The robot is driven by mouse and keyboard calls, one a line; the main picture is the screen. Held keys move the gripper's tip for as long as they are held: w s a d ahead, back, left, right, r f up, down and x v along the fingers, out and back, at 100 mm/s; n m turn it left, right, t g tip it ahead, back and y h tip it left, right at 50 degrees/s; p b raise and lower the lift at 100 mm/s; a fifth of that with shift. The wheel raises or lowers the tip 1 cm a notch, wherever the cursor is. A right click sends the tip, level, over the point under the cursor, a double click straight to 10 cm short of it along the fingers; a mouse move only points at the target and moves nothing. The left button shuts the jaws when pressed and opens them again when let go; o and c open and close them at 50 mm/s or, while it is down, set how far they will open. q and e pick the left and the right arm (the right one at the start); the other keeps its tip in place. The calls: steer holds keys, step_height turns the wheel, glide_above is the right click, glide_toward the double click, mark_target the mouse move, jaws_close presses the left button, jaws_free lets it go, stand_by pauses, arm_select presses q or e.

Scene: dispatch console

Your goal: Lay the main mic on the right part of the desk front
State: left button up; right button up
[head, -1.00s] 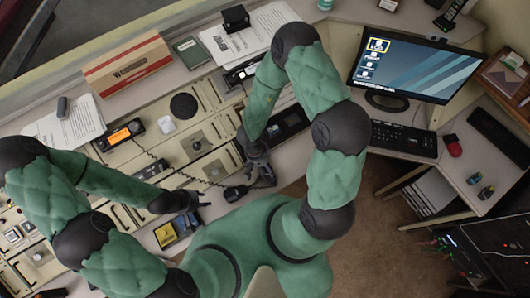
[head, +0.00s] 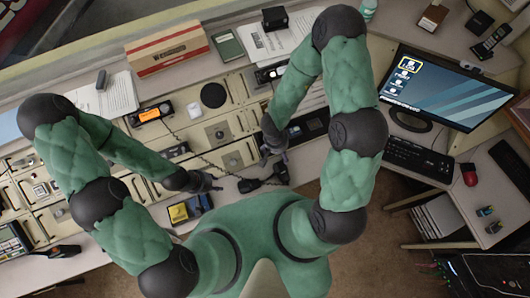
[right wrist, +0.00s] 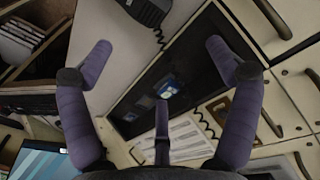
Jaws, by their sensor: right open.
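The main mic (head: 264,182) is a black hand mic on a coiled cord. It lies on the pale front strip of the desk (head: 310,160), right of my left gripper. In the right wrist view, part of the mic (right wrist: 148,9) shows at the top edge, beyond my fingertips. My right gripper (head: 274,148) is open and empty, just behind the mic and apart from it. Its spread fingers (right wrist: 160,60) also show in the right wrist view. My left gripper (head: 206,184) hovers near the desk front, left of the mic; its finger opening is too small to tell.
A radio with an orange display (head: 152,113) stands on the console. A yellow and black device (head: 187,209) lies at the desk front, close to my left gripper. A monitor (head: 446,90) and keyboard (head: 418,160) stand at the right. A black panel (right wrist: 180,72) lies below my right gripper.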

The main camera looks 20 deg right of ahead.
steer(key=s+a+f+n+y, duration=0.1)
steer(key=s+a+y, duration=0.4)
steer(key=a, duration=0.2)
steer(key=shift+a+f+t, duration=0.25)
steer(key=shift+a+t, duration=0.05)
steer(key=shift+t, duration=0.1)
